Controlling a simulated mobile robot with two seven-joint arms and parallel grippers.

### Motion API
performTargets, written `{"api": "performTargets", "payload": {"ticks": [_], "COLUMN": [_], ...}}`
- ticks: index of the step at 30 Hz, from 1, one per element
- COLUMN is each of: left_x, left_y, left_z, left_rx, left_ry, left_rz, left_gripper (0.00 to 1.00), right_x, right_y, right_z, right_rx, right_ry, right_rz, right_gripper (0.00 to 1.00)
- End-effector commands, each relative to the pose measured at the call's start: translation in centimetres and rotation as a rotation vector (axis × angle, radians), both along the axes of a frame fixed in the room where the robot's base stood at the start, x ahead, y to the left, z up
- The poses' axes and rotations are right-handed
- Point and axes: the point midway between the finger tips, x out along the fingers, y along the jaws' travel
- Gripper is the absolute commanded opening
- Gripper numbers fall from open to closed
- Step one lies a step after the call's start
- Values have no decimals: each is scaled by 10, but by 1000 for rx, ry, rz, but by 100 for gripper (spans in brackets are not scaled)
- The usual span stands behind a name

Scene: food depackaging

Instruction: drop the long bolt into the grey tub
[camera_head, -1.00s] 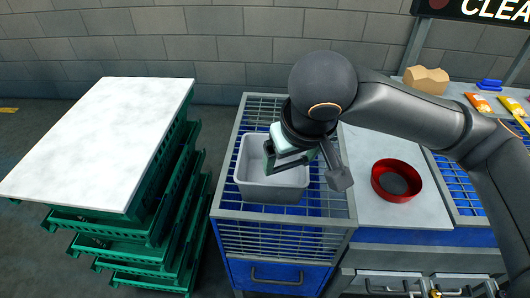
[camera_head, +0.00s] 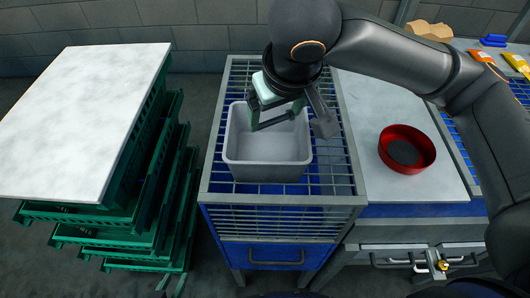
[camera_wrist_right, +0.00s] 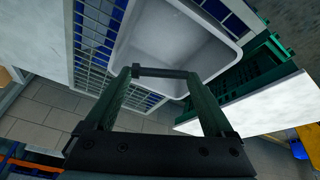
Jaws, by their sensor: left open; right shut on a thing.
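The grey tub (camera_head: 267,173) stands upright on a wire-topped blue cabinet, and its visible inside looks empty. It also shows in the right wrist view (camera_wrist_right: 170,35). My right gripper (camera_head: 277,120) is over the back part of the tub, pointing down towards its opening. Its two dark green fingers are apart, and a thin dark bar, the long bolt (camera_wrist_right: 163,72), spans between their tips. The bolt is held crosswise near the tub's opening; its exact height above the tub floor is hard to tell. My left gripper is not in view.
A red round bowl (camera_head: 406,149) sits on the white counter to the right. A white slab (camera_head: 85,110) on stacked green crates (camera_head: 115,232) stands to the left. The wire-topped cabinet (camera_head: 225,190) has bare grid around the tub. Orange packets (camera_head: 482,57) lie at the back right.

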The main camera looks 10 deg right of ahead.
Motion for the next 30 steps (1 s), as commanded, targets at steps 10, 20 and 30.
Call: {"api": "performTargets", "payload": {"ticks": [10,20,30], "left_x": [2,2,3], "left_y": [0,0,0], "left_z": [-30,-28,-27], "left_rx": [0,0,0], "left_ry": [-3,-4,-5], "left_rz": [-1,0,0], "left_gripper": [41,41,41], "right_x": [0,0,-2], "right_y": [0,0,0], "right_z": [-23,-22,-16], "right_rx": [1,0,2], "right_ry": [-1,-1,-2], "right_rz": [-1,0,0], "right_gripper": [31,100,100]}}
